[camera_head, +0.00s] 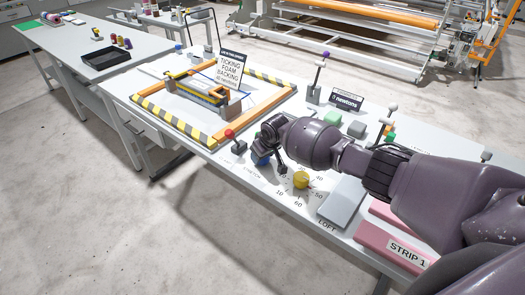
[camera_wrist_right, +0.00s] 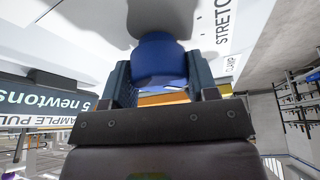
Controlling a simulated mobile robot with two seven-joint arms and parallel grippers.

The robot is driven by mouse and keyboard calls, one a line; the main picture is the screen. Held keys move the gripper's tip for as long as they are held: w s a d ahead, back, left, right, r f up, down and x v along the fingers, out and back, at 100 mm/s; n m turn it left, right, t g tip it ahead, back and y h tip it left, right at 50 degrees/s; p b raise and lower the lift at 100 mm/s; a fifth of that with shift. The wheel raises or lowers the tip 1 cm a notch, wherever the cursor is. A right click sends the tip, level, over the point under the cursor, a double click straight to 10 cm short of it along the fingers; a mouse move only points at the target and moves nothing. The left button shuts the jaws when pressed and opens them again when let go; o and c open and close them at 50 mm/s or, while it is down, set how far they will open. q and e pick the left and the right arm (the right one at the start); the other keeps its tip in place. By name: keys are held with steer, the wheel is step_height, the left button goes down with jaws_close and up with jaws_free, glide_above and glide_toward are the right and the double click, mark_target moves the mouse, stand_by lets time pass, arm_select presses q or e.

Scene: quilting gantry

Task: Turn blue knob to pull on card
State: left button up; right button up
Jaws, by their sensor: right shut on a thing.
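The blue knob (camera_head: 259,159) stands on the white table panel, partly hidden behind my right gripper (camera_head: 268,150). In the right wrist view the blue knob (camera_wrist_right: 160,62) sits between the two fingers of my right gripper (camera_wrist_right: 160,85), which is shut on it. The card (camera_head: 230,70), reading "TICKING FOAM BACKING" with a smaller line below, stands upright at the framed sample. A dark display (camera_head: 346,102) reads "newtons"; in the right wrist view the display (camera_wrist_right: 45,98) shows "5 newtons" and "SAMPLE PULL". My left gripper is out of view.
A yellow knob (camera_head: 301,180) with a number scale is close to my right arm. A red-topped lever (camera_head: 229,134) stands left of the blue knob. A yellow-and-black striped frame (camera_head: 172,122) surrounds the sample. Grey and pink blocks lie under my arm, including "STRIP 1" (camera_head: 405,252).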

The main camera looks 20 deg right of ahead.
stand_by(0.5)
steer(key=o, duration=0.9)
steer(key=shift+p+v, duration=0.4)
steer(key=shift+v, duration=5)
steer(key=shift+s, duration=0.1)
